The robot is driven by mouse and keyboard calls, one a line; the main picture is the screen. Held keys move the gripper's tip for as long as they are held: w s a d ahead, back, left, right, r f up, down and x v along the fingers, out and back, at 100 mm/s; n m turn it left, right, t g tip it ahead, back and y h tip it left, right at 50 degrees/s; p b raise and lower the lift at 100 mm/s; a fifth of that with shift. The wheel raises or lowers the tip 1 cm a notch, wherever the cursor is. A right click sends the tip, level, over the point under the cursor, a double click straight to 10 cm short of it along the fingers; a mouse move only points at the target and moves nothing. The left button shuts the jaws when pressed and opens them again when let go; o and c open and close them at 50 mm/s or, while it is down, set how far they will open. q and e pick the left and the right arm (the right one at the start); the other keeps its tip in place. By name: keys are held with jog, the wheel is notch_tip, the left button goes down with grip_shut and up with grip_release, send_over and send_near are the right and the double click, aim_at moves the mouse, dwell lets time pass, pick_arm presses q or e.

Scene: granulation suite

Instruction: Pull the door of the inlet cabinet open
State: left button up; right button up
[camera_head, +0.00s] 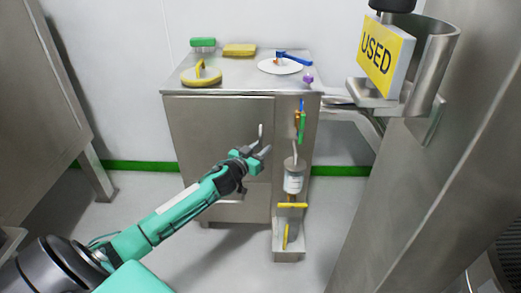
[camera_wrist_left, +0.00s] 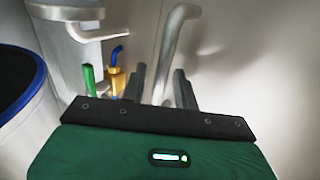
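The inlet cabinet (camera_head: 190,91) is a steel unit against the back wall. Its front door (camera_head: 215,125) looks shut, flush with the frame. A vertical bar handle (camera_head: 261,131) is near the door's right edge; it shows large in the left wrist view (camera_wrist_left: 173,38). My left gripper (camera_head: 260,151) is in front of the door at the handle's lower part. In the left wrist view its two fingers (camera_wrist_left: 159,80) are apart, with the lower end of the handle showing between them. I cannot tell whether they touch it. My right gripper is not in view.
On the cabinet top are a green brush (camera_head: 203,43), yellow pads and a white plate (camera_head: 280,66) with a blue tool. A narrow side panel (camera_head: 292,150) carries a white-labelled canister (camera_head: 293,178). A steel post with a "USED" sign (camera_head: 379,57) stands at right.

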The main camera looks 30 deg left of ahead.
pick_arm(q)
grip_shut()
dwell(0.3)
